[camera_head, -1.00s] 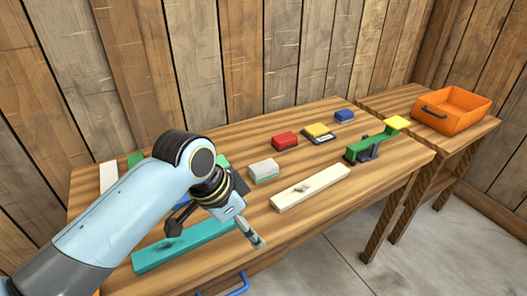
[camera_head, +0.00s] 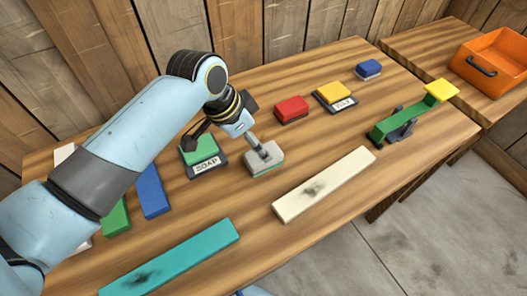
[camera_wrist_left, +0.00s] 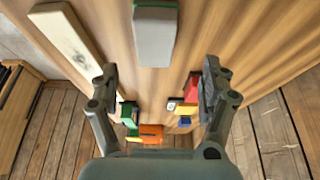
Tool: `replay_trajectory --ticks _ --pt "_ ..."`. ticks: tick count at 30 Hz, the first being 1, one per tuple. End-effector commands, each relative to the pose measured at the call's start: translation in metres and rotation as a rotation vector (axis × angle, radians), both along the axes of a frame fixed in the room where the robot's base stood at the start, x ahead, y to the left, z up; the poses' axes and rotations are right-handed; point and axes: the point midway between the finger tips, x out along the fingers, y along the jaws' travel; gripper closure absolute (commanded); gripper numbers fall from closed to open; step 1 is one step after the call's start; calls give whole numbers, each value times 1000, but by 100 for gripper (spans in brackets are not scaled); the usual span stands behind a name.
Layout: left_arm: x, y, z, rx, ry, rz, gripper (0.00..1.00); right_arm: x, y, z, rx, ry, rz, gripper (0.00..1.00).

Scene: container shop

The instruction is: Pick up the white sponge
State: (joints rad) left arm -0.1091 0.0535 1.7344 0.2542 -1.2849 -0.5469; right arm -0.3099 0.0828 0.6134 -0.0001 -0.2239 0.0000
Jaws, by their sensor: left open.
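The white sponge (camera_head: 262,166), a pale grey-white block with a green layer underneath, lies on the wooden table. It also shows at the top middle of the left wrist view (camera_wrist_left: 155,38). My left gripper (camera_head: 265,152) is at the sponge in the head view, its fingertips overlapping the sponge's top. In the left wrist view the left gripper (camera_wrist_left: 158,72) has its two fingers wide apart, with nothing gripped. The sponge lies just ahead of the gap between them. Whether a finger touches it, I cannot tell. My right gripper is not in view.
A green block on a SOAP-labelled base (camera_head: 203,160) stands just left of the sponge. Red (camera_head: 292,109), yellow (camera_head: 333,93) and blue (camera_head: 369,68) blocks lie behind. A cream plank (camera_head: 325,184), teal plank (camera_head: 170,258), green lever (camera_head: 410,114) and orange bin (camera_head: 490,62) are around.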

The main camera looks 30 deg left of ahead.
Motion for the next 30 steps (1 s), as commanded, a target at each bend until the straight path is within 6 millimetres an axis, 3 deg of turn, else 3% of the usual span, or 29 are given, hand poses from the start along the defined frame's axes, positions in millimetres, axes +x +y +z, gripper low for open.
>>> replay_trajectory --ticks 5,15,23,30 --pt "5 -4 -15 -1 0 0 20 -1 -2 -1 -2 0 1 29" --pt "12 -16 -59 0 0 -1 20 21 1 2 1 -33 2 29" --pt "13 -17 -63 1 -2 -1 20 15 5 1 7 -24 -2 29" --pt "13 -17 -62 1 -1 -1 49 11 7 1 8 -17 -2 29"
